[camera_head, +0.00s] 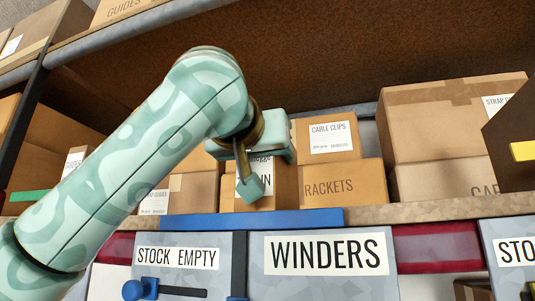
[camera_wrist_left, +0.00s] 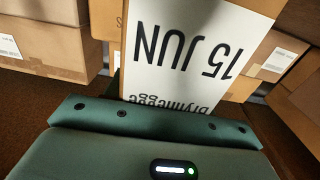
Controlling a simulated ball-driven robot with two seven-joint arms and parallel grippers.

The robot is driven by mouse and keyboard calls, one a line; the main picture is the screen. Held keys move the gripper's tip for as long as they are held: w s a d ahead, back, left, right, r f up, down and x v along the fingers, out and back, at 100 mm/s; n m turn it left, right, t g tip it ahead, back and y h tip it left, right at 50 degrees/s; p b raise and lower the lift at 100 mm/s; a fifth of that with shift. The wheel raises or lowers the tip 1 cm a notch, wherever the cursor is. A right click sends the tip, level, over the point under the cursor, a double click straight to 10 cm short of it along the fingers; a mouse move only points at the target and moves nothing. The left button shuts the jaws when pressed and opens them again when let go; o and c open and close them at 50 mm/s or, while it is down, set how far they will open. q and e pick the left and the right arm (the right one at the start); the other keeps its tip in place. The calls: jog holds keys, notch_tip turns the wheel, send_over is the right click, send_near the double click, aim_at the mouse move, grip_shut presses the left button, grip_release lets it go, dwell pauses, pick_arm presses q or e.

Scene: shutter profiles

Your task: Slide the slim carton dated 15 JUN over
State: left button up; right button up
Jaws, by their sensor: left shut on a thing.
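The slim carton dated 15 JUN (camera_head: 286,185) stands upright on the shelf, partly hidden behind my left gripper in the head view. In the left wrist view its white label (camera_wrist_left: 190,50) reads 15 JUN upside down, with a second line cut off by the gripper. My left gripper (camera_head: 256,180) is shut on this carton at its front. One finger shows clearly in the head view; the other is mostly hidden. In the wrist view the green gripper body (camera_wrist_left: 160,140) lies close against the label. My right gripper is not in view.
A BRACKETS carton (camera_head: 345,185) stands right of it, with a CABLE CLIPS carton (camera_head: 325,150) on top. More cartons (camera_head: 195,195) stand to the left. A blue strip (camera_head: 270,220) lies along the shelf edge (camera_head: 440,211) below, above the WINDERS sign (camera_head: 325,253). A larger carton stack (camera_head: 440,130) stands right.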

pick_arm(q)
jog(key=o, duration=1.4)
jog(key=shift+c, duration=0.2)
jog(key=shift+s, duration=0.1)
jog(key=shift+s+a+f+b, duration=0.1)
jog(key=shift+s+b, duration=0.1)
jog(key=shift+b, duration=0.1)
jog(key=b+v, duration=0.9)
jog(key=v, duration=0.6)
jog(key=shift+s, duration=0.4)
jog(key=shift+a, duration=0.1)
